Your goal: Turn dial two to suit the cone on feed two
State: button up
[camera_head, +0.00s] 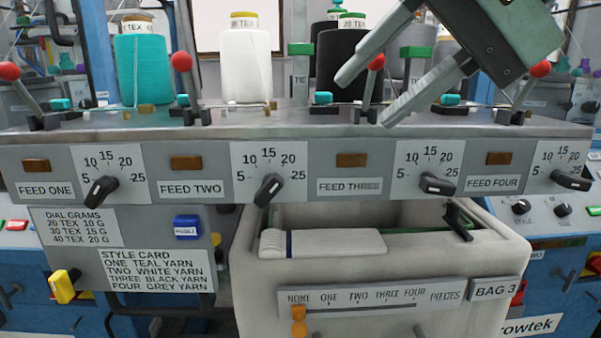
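Dial two (268,190) is a black knob on a white scale plate marked 5 to 25, right of the FEED TWO label (191,188). Its long body slants from lower left to upper right; I cannot tell its exact setting. The white cone (246,68) on feed two stands upright above it. Its yellow-topped label (244,21) shows TEX, but I cannot read the number. The DIAL GRAMS card (73,226) reads 20 TEX 10 G, 30 TEX 15 G, 40 TEX 20 G. My gripper (363,98) is open and empty, above and right of dial two.
Other dials sit at feed one (101,190), three (437,184) and four (570,180). Red-knobbed levers (182,62) rise from the ledge, one (375,62) by my fingers. A bag (390,275) sits below the panel. The space before dial two looks clear.

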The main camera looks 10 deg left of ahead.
aim_at(279, 179)
jog(key=b+x, duration=0.1)
jog(key=x, duration=1.5)
jog(key=shift+s+d+f, duration=0.1)
grip_shut()
